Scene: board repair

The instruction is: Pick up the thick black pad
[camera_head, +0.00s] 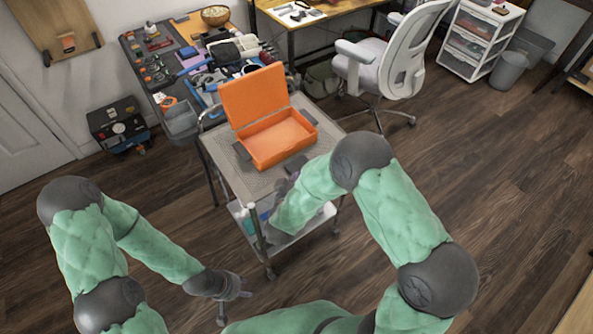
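An open orange case (280,140) stands on the top of a grey cart (232,180), its lid raised at the back. A small dark piece (240,152) shows at its left side, and another dark patch lies at its front near my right gripper. I cannot tell which of these, if any, is the thick black pad. My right gripper (287,184) is at the cart's front edge, just in front of the case; my green forearm partly hides it, and its fingers are unclear. My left gripper (242,289) hangs low over the floor, away from the cart, with its fingers too small to judge.
A cluttered workbench (165,62) stands behind the cart at left. A white office chair (385,62) is to the right, and a toolbox (118,124) stands on the floor at left. The cart has a lower shelf holding items. The wooden floor (520,170) at right is clear.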

